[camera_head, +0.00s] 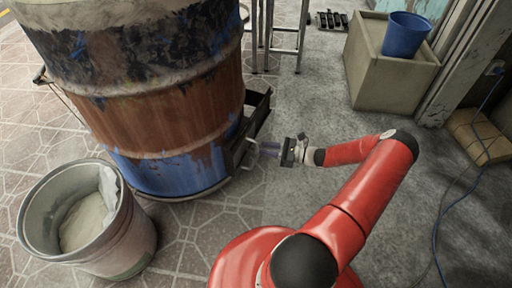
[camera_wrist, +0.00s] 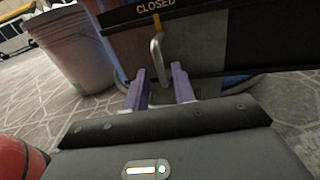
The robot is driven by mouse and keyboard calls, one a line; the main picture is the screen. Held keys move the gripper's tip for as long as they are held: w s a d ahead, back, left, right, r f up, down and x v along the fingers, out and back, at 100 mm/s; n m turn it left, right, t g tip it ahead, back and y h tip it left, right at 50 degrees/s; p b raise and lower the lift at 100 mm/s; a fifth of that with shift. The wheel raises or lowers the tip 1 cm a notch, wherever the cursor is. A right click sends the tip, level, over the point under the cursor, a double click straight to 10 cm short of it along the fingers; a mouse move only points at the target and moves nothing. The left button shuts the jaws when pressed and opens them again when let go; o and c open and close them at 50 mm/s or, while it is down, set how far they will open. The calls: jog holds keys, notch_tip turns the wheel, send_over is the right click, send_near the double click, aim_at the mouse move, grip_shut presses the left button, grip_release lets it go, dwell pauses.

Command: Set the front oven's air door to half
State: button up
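The barrel oven (camera_head: 170,100), worn blue, orange and dark, stands at the left in the head view. Its air door (camera_head: 241,142) is a dark metal piece low on the right side. In the wrist view the dark air door (camera_wrist: 205,42) fills the top. It bears the word CLOSED, with a yellow mark (camera_wrist: 157,22) just below the word. A pale bent handle (camera_wrist: 157,58) hangs below the mark. My gripper (camera_head: 262,150) is beside the door in the head view. In the wrist view my gripper (camera_wrist: 160,85) has its purple fingers apart, with the handle's lower end between them; contact is not visible.
A metal bin (camera_head: 130,235) with pale contents stands in front of the oven at the left. A square planter (camera_head: 395,80) with a blue bucket (camera_head: 405,35) is at the back right. A blue cable (camera_head: 440,215) lies on the right floor. Paved floor between is clear.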

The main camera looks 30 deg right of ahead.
aim_at(257, 150)
jog(key=shift+x, duration=2.2)
grip_shut()
